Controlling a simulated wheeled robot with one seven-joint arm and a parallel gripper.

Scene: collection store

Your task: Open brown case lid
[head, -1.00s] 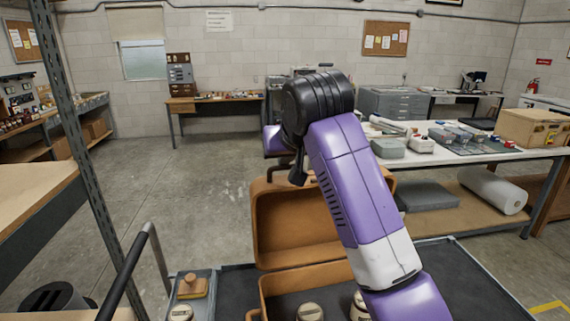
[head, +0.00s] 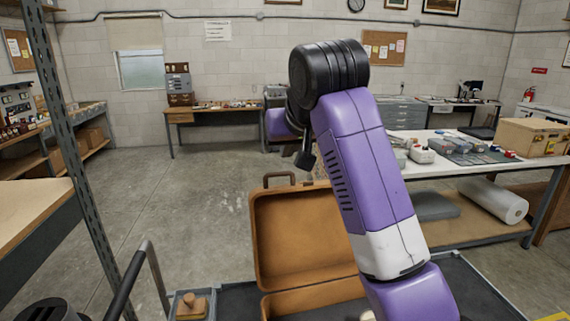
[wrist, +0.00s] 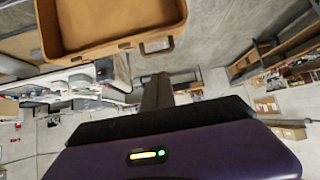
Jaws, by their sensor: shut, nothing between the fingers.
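The brown case stands open in the head view. Its lid (head: 305,240) is raised, with the tan inside facing me and a handle (head: 279,179) on its top edge. The case's lower part (head: 312,300) is partly cut off by the frame's bottom edge, and my arm hides the right side of the case. In the wrist view the lid (wrist: 105,45) shows at the upper left. My gripper (wrist: 157,90) is shut and empty, apart from the lid. In the head view my arm hides most of the gripper.
The case rests on a dark cart top (head: 235,298), beside a small tray with a wooden-knobbed block (head: 191,305). A white table (head: 470,163) with boxes and tools stands to the right. A metal shelf post (head: 80,150) rises at the left. Open concrete floor lies beyond the case.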

